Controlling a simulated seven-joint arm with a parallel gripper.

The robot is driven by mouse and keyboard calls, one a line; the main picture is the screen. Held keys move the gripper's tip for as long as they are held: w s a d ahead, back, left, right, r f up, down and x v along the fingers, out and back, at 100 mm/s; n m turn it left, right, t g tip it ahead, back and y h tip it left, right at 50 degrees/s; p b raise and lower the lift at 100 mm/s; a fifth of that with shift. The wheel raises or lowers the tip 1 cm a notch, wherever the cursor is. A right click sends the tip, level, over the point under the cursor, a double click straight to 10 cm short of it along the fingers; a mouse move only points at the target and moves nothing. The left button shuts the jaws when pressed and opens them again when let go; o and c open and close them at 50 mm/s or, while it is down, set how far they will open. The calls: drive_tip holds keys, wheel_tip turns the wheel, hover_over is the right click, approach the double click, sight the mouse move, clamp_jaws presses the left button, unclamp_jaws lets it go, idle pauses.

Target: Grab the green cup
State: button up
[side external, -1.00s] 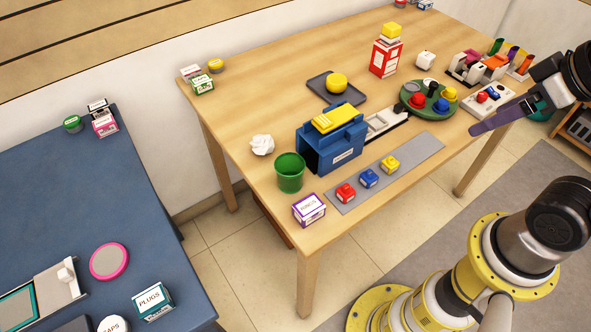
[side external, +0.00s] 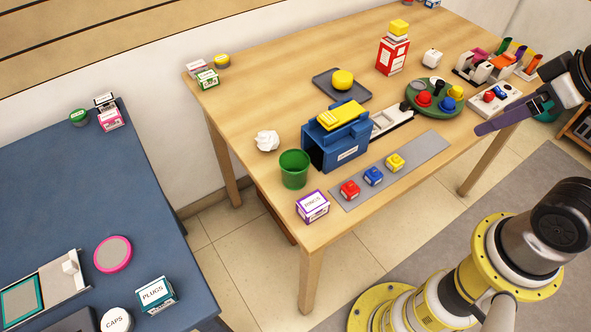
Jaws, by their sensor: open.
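The green cup (side external: 294,170) stands upright near the left front part of the wooden table. Its open top faces up. It is beside a blue box-like bin (side external: 345,152) and behind a white and purple box (side external: 312,206). My gripper (side external: 490,127) is at the right side of the table, far from the cup, with a long purple finger showing. It is open, and nothing shows in it.
A crumpled white paper ball (side external: 267,141) lies behind the cup. Red, blue and yellow blocks sit on a grey strip (side external: 425,150) to its right. A green round tray (side external: 413,105) with small items is near my gripper. The blue table (side external: 60,190) is at left.

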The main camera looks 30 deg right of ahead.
drive_tip(key=w+a+f+t+y, duration=0.1)
drive_tip(key=w+a+f+y, duration=0.15)
drive_tip(key=w+a, duration=0.65)
drive_tip(key=w+a+f+t+y, duration=0.15)
drive_tip(key=w+a+f, duration=0.25)
drive_tip(key=w+a, duration=0.45)
drive_tip(key=w+a+f+m+t+h, duration=0.1)
drive_tip(key=w+a+f+t, duration=0.15)
drive_tip(key=a+f, duration=0.4)
drive_tip(key=t+h, duration=0.3)
approach(288, 160)
drive_tip(key=shift+w+a+f+n, duration=0.15)
drive_tip(key=shift+f+n, duration=0.05)
drive_tip(key=shift+n, duration=0.1)
drive_tip(key=shift+s+f+t, duration=0.25)
drive_tip(key=shift+s+t, duration=0.15)
drive_tip(key=shift+x, duration=3.7)
drive_tip(key=shift+c, duration=0.3)
drive_tip(key=c, duration=1.2)
